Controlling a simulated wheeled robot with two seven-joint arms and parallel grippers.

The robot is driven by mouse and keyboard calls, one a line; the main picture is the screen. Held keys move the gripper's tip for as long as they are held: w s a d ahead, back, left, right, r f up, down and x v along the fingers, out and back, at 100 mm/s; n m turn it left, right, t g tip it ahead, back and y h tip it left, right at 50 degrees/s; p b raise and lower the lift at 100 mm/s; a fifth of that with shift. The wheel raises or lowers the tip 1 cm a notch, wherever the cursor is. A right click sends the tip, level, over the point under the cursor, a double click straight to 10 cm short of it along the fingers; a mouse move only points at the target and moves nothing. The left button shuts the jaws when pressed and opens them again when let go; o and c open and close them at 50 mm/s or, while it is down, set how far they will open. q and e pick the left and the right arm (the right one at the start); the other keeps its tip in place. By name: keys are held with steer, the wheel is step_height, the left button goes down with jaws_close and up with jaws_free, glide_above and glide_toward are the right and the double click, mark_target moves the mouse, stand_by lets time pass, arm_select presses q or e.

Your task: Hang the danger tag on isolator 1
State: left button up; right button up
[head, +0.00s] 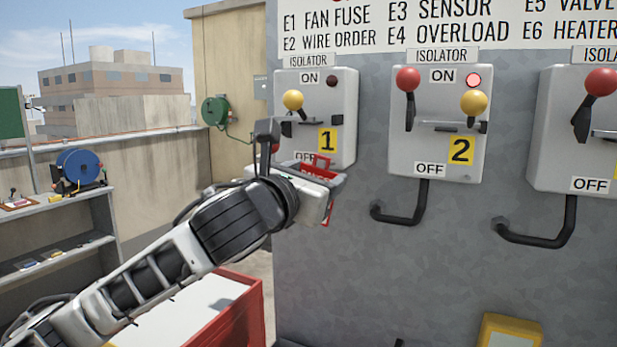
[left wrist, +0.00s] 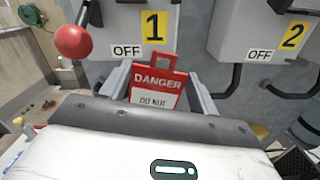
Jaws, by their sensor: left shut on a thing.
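Isolator 1 (head: 345,105) is a pale grey box on the grey panel, with a yellow number 1 plate and a dark lamp. Its yellow knob (head: 293,100) is at upper left; its red knob (left wrist: 73,42) is low, beside OFF. My left gripper (head: 328,180) is in front of the box's lower edge, shut on the danger tag (left wrist: 157,86). The red and white tag is upright between the fingers, its slotted top loop up, below the number plate in the left wrist view. The head view partly hides the tag behind the gripper. My right gripper is out of view.
Isolator 2 (head: 410,140) is to the right, its red knob up at ON and its lamp lit red. A third isolator (head: 555,150) is at the right edge. Black bent handles (head: 418,210) stick out below. A shelf (head: 60,200) stands at left.

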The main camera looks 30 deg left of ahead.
mark_target(322, 175)
arm_select(q)
steer(key=shift+w+a+f, duration=0.1)
steer(key=shift+w+f, duration=0.05)
steer(key=shift+w, duration=0.65)
steer(key=shift+w+f, duration=0.1)
steer(key=shift+w, duration=0.65)
steer(key=o, duration=1)
steer(key=shift+o, duration=0.2)
